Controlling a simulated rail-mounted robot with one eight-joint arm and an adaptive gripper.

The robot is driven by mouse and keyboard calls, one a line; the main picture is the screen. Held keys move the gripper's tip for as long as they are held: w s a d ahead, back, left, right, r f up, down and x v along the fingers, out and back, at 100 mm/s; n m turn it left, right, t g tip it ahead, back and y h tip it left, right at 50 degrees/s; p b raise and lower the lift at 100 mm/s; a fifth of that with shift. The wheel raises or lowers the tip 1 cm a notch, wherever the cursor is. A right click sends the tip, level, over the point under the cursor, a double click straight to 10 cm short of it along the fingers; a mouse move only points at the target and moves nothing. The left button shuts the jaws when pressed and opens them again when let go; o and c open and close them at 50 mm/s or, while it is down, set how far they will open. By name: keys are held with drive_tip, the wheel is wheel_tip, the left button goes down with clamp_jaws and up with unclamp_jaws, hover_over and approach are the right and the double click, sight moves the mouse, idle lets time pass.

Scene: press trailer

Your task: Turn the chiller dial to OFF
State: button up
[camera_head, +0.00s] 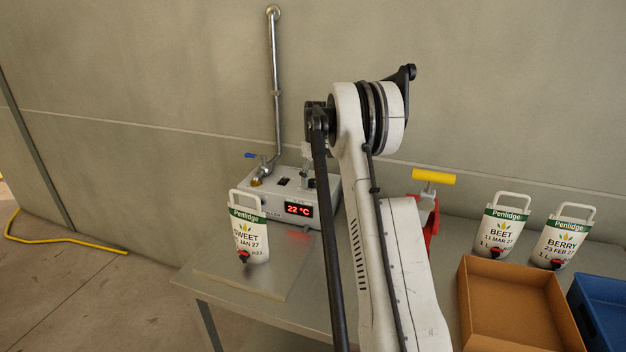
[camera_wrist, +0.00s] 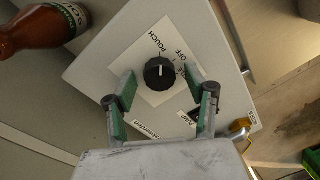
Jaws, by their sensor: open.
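The chiller (camera_head: 260,199) is a white box on the table with a red display reading 22 °C. In the wrist view its black round dial (camera_wrist: 159,74) sits on a white label (camera_wrist: 150,47) with POUCH, OFF and another partly hidden word. The dial's white mark points up in the picture, towards the POUCH side; its exact setting is hard to tell. My gripper (camera_wrist: 159,68) is open, with one green-padded finger on each side of the dial. Gaps show between fingers and dial. The head view does not show the dial clearly; my arm covers that area.
A SWEET pouch (camera_head: 247,232) stands before the chiller. A metal pipe (camera_head: 274,80) and blue-handled valve (camera_head: 251,155) are behind. BEET (camera_head: 500,232) and BERRY (camera_head: 562,238) pouches, a cardboard box (camera_head: 515,303) and a blue crate (camera_head: 600,310) are right. A brown bottle (camera_wrist: 30,32) is beside the chiller.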

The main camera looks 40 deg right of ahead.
drive_tip(key=c, duration=1.2)
drive_tip(key=shift+o, duration=0.2)
drive_tip(key=m+b, duration=0.3)
drive_tip(key=m, duration=0.1)
drive_tip(key=shift+f+m, duration=0.1)
drive_tip(key=shift+m, duration=0.2)
drive_tip(key=shift+s+m+t+b, duration=0.1)
drive_tip(key=shift+m+t+b, duration=0.2)
drive_tip(key=shift+m+b, duration=1.6)
drive_tip(key=shift+m+p, duration=0.6)
drive_tip(key=shift+m, duration=0.2)
drive_tip(key=o, duration=1.2)
drive_tip(key=shift+c, duration=0.2)
